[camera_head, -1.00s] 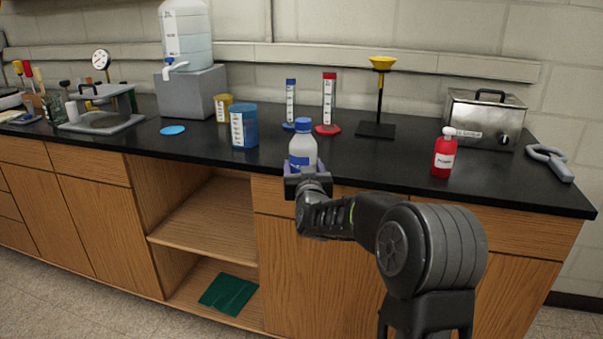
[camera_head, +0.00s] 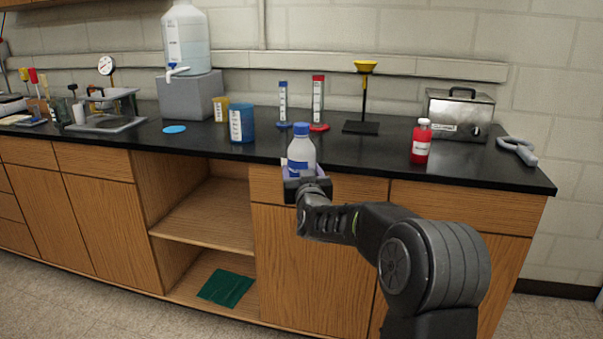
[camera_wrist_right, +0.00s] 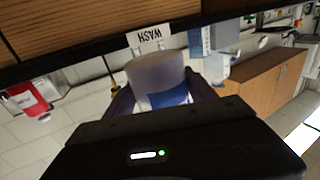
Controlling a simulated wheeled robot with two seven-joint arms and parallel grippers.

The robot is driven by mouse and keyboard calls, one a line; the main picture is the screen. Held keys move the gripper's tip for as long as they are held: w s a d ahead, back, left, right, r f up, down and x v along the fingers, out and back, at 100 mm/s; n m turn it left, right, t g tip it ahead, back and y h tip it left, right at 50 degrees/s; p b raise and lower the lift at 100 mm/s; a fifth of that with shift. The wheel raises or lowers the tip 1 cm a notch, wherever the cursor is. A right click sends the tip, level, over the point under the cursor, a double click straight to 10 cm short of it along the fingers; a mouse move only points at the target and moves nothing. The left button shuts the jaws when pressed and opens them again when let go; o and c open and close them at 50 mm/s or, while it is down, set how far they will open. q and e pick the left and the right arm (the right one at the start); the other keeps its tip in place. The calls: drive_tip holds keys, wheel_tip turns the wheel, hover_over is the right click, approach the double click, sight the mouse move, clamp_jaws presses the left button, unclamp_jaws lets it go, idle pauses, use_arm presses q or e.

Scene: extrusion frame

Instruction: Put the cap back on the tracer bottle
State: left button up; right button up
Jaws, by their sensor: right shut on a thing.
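My right gripper (camera_head: 306,184) is shut on a white bottle (camera_head: 300,155) with a blue band and a blue cap (camera_head: 302,129) on its top. The bottle is upright at the front edge of the bench. In the right wrist view the bottle (camera_wrist_right: 158,75) sits between the two purple fingers; its cap is not clear there. A red bottle (camera_head: 421,145) with a white top and a white label stands on the bench to the right. I cannot read either bottle's label in the head view. My left gripper is not in view.
The bench is clear between the held bottle and the red bottle.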

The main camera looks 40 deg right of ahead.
drive_tip(key=o, duration=1.1)
clamp_jaws()
drive_tip(key=shift+r, duration=0.15)
drive_tip(key=shift+s+r, duration=0.1)
drive_tip(key=shift+r, duration=0.5)
drive_tip(key=s+a+f+n+y+p, duration=0.1)
drive_tip(key=a+f+n+y+p, duration=0.1)
drive_tip(key=a, duration=0.9)
drive_tip(key=s+a+f+n+t+y+p, duration=0.1)
drive_tip(key=a+f+y+p, duration=0.3)
drive_tip(key=a, duration=0.7)
drive_tip(key=s+a+f+n+t+y+p, duration=0.1)
drive_tip(key=s+a+f+n+y+p, duration=0.2)
drive_tip(key=a+f, duration=0.3)
drive_tip(key=a+p, duration=0.1)
drive_tip(key=a, duration=0.4)
drive_tip(key=shift+s+a+f+p, duration=0.15)
drive_tip(key=shift+s+a+p, duration=0.1)
drive_tip(key=shift+a+p, duration=0.15)
